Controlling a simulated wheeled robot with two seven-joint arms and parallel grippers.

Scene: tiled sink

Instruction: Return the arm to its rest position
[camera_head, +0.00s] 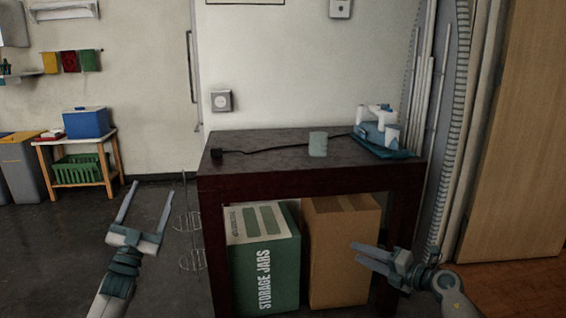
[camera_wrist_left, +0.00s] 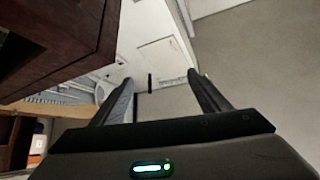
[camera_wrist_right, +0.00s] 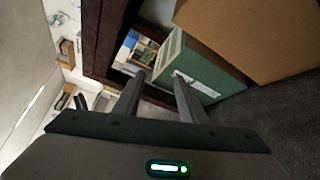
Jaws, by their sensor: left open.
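My left gripper (camera_head: 146,205) is in the head view, left of the dark table, pointing up with its two fingers wide apart and nothing between them. In the left wrist view the fingers (camera_wrist_left: 160,85) are also apart and empty, with the table's dark edge at upper left. My right gripper (camera_head: 360,253) is low at the right in the head view, in front of the brown box, pointing left. In the right wrist view its two fingers (camera_wrist_right: 160,78) stand apart with a gap and hold nothing.
The dark table (camera_head: 290,180) carries a pale cup (camera_head: 318,144), a black cable and a blue-white device (camera_head: 378,132). Beneath it are a green storage jars box (camera_head: 262,262) and a brown box (camera_head: 342,240). A wire rack (camera_head: 188,225) stands left of the table. Open floor lies further left.

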